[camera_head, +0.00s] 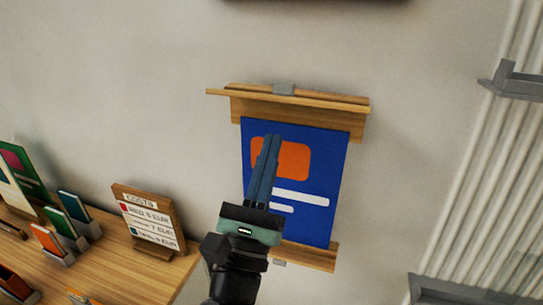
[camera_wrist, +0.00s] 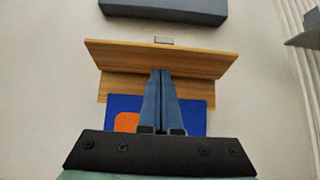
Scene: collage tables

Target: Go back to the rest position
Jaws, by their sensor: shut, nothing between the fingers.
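My gripper (camera_head: 270,140) is shut and empty, its two blue-grey fingers together and pointing up. In the head view it stands in front of a blue poster (camera_head: 318,215) with an orange block and white bars. The poster hangs on the wall between a wooden top rail (camera_head: 290,105) and a wooden bottom rail (camera_head: 312,257). In the wrist view the closed fingers (camera_wrist: 161,72) overlap the poster (camera_wrist: 197,118) and reach up to the wooden top rail (camera_wrist: 210,65). I cannot tell whether they touch it.
At the left, a wooden table (camera_head: 115,255) bears a costs sign (camera_head: 150,220) and several small card holders. Grey brackets (camera_head: 515,80) and pale vertical pipes (camera_head: 475,170) are at the right. A dark box (camera_wrist: 165,10) is above the rail. The wall around the poster is bare.

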